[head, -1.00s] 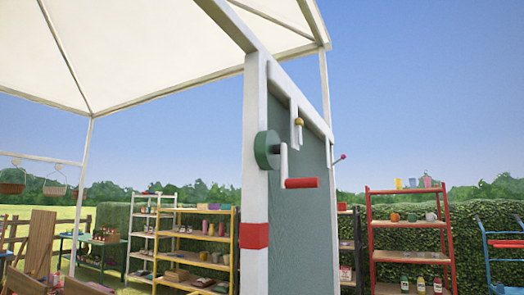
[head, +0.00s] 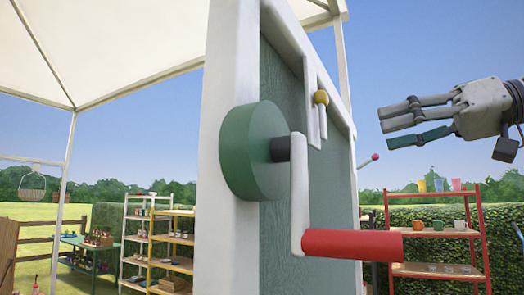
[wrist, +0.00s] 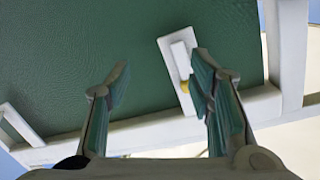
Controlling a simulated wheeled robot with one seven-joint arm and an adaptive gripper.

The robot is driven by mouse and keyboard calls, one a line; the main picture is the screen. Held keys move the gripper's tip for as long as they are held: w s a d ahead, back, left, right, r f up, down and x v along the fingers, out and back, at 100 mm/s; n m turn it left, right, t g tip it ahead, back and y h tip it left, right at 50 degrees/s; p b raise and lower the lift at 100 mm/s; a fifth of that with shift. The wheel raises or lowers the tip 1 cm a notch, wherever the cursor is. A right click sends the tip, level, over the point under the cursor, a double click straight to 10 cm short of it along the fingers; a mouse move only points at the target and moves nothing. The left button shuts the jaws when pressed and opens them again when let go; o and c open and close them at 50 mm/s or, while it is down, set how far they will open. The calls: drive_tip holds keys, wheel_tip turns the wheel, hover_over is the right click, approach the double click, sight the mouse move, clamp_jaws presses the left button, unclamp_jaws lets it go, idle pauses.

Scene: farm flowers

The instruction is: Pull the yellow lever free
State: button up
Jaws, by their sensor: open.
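The yellow lever (head: 321,97) shows in the head view as a small yellow knob by a white upright bracket, high on the grey-green panel (head: 335,190). In the wrist view a bit of yellow (wrist: 184,86) shows at the end of a white plate (wrist: 176,58), close beside the right finger and partly hidden by it. My gripper (head: 388,127) is to the right of the lever in the head view, its fingers pointing left and apart. The wrist view also shows my gripper (wrist: 160,68) open, with nothing held between the fingers.
A green wheel (head: 253,150) with a white crank and red handle (head: 352,244) juts out below and left of the lever. A pink-tipped rod (head: 375,157) sticks out at the panel's right. White posts frame the panel. A red shelf (head: 440,240) stands behind.

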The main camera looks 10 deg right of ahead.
sight(327, 92)
drive_tip(key=s+d+r+n+y+p, duration=0.1)
drive_tip(key=s+d+r+n+y, duration=0.15)
drive_tip(key=r+n, duration=0.4)
drive_tip(key=shift+m+h, duration=0.35)
drive_tip(key=shift+m, duration=0.4)
drive_tip(key=x, duration=0.4)
drive_tip(key=r+p+x, duration=0.1)
drive_tip(key=x, duration=0.8)
drive_tip(key=shift+s+a+r, duration=0.15)
drive_tip(key=shift+a+r, duration=0.15)
drive_tip(key=shift+a, duration=0.25)
drive_tip(key=shift+c, duration=0.3)
clamp_jaws()
